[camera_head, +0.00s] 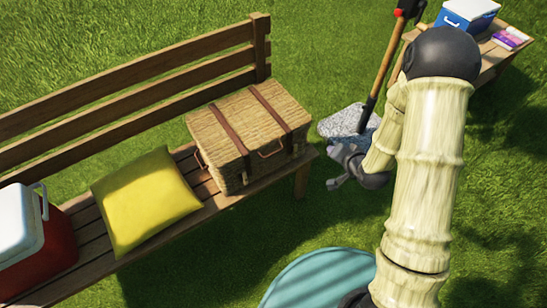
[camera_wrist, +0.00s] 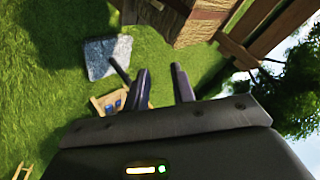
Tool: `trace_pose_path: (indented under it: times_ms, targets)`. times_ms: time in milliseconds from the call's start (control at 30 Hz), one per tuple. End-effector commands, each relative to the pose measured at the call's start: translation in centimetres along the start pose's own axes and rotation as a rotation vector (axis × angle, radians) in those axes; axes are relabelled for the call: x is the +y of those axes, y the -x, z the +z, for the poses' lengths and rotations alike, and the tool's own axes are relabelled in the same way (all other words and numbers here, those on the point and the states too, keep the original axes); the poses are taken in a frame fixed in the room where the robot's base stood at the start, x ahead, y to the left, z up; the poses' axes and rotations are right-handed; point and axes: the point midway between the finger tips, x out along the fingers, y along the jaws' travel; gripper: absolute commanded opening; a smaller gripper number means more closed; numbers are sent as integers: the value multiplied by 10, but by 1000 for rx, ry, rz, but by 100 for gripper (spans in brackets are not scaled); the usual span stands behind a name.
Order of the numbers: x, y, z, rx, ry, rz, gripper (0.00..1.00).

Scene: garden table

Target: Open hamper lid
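The hamper (camera_head: 250,133) is a brown wicker box with two dark straps over its lid and a handle on its front. It stands on the right end of the wooden bench. Its lid (camera_head: 247,112) looks closed. My gripper (camera_head: 334,168) is to the right of the hamper, apart from it, near the grey stone block. In the wrist view the two fingers (camera_wrist: 160,82) stand apart with nothing between them. Part of the hamper (camera_wrist: 192,20) shows at the top of that view, beyond the fingers.
A yellow cushion (camera_head: 144,200) and a red and white cooler (camera_head: 32,235) sit left on the bench (camera_head: 130,100). A grey stone block (camera_head: 349,122) with a long-handled tool stands right of the bench. A round teal surface (camera_head: 318,280) is in front. A side table holds a blue cooler (camera_head: 468,15).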

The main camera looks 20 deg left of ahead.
Motion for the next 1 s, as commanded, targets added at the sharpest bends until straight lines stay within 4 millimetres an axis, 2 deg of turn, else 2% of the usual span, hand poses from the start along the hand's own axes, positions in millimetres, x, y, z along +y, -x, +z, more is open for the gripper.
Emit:
trace_pose_path:
  times_ms: [33,200,400,500,633,1000]
  targets:
    - [3,-19,20,-6,-42,-52,25]
    - [-3,-55,68,-8,-219,-250,25]
    - [-4,-74,123,-41,-465,-467,25]
    - [-4,-75,139,-57,-558,-540,25]
    - [-5,-74,145,-64,-614,-583,25]
    - [-5,-74,142,-57,-618,-586,25]
